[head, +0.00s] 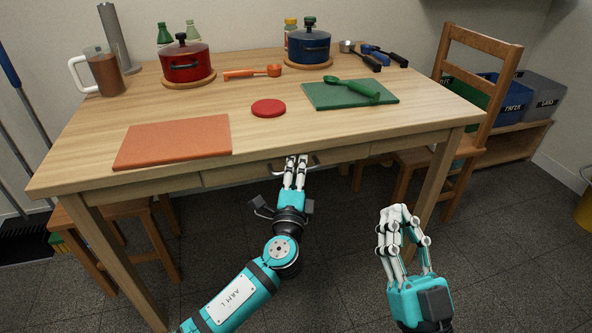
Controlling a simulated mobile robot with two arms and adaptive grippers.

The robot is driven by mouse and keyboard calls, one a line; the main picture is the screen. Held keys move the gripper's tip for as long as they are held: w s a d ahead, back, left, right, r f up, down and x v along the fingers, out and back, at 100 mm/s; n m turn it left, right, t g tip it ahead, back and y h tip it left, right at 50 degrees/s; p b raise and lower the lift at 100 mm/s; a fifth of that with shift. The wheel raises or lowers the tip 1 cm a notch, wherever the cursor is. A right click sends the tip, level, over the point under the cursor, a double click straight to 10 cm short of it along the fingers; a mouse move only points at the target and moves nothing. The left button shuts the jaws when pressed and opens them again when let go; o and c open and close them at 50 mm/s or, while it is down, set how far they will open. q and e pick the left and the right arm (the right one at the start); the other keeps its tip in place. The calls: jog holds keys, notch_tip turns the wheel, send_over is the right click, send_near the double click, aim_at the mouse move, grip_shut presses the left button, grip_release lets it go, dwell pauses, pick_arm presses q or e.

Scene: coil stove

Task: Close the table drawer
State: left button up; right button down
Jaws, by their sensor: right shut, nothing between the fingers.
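The wooden table (215,105) fills the middle of the head view, and its drawer front (235,176) shows under the front edge of the top. The drawer looks flush or nearly flush, but the tabletop hides any small gap. A dark handle (313,160) is on the drawer front. My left gripper (297,160) is at the handle with its two fingers close together, pointing at the drawer. I cannot tell whether they touch or grip it. My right gripper (395,212) is shut and empty, in front of the table to the right, apart from the drawer.
On the table are an orange board (175,141), a green board (345,98), a red disc (268,108), a red pot (184,65) and a blue pot (309,46). A wooden chair (478,95) stands at the right. The floor in front is clear.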

pick_arm(q)
jog(key=v, duration=1.2)
